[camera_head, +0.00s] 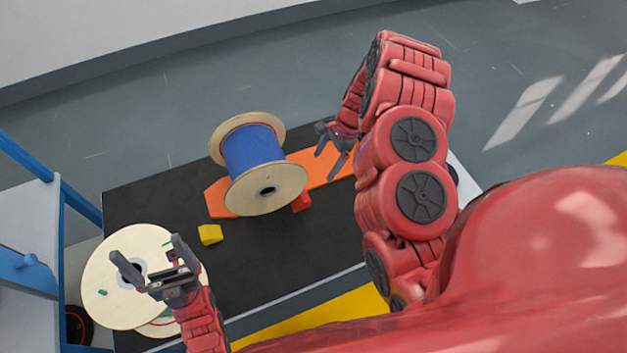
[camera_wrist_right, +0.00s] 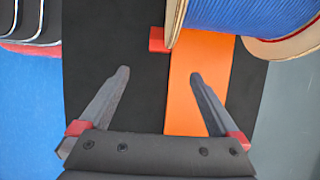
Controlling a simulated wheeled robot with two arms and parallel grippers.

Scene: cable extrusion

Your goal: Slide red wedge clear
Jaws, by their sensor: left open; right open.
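The red wedge (camera_head: 302,202) lies at the lower right edge of the spool with blue cable (camera_head: 253,152), partly hidden by its flange. It also shows in the right wrist view (camera_wrist_right: 157,40), beside the orange board (camera_wrist_right: 203,62) and against the spool's flange. The spool lies on its side on the orange board. My right gripper (camera_head: 328,150) is open and empty over the board, right of the spool. In its wrist view, the red wedge is ahead of the open fingers (camera_wrist_right: 160,75), apart from them. My left gripper (camera_head: 147,250) is open and empty above a pale empty reel.
A yellow wedge (camera_head: 210,235) sits on the black table top (camera_head: 265,265), left of and below the spool. The pale reel (camera_head: 98,290) is at the lower left. A blue frame (camera_head: 80,203) stands at the left edge. The table's front middle is clear.

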